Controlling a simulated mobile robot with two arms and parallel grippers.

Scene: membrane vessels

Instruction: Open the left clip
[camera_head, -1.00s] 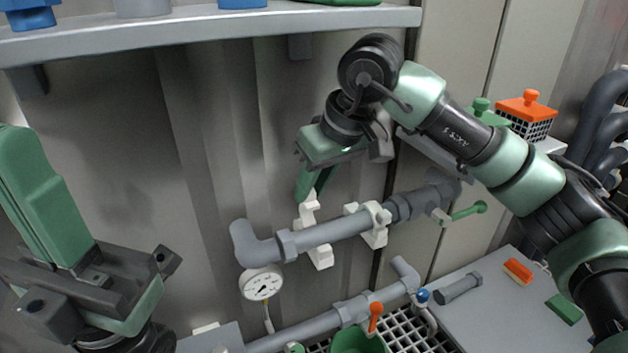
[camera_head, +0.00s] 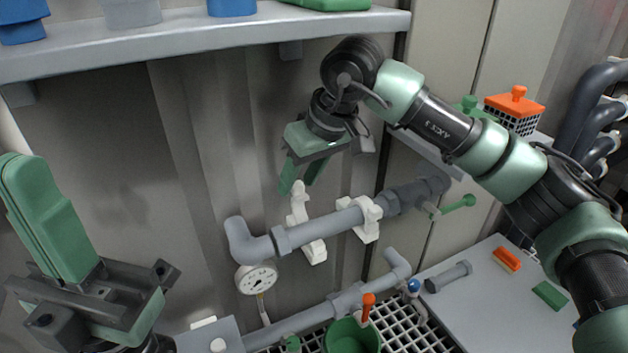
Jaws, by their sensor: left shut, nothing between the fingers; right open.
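The left clip (camera_head: 315,250) is white and sits on the wall at the upper grey pipe (camera_head: 331,228). Its upper arm (camera_head: 298,203) stands up beside the pipe, swung away from the top of it, so the clip looks open. The right clip (camera_head: 366,216) is white and closed around the same pipe. My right gripper (camera_head: 297,185) points down just above the left clip's raised arm, with its green fingers apart and nothing visible held. I cannot tell whether a finger touches the arm. My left gripper (camera_head: 20,165) is shut and empty at the far left, fingers pointing up.
A shelf (camera_head: 200,38) runs above. A gauge (camera_head: 257,279) hangs under the pipe elbow. A green-handled valve (camera_head: 458,204) is right of the clips. Below are a lower pipe (camera_head: 290,328), a green bucket (camera_head: 352,338) and a bench (camera_head: 490,285).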

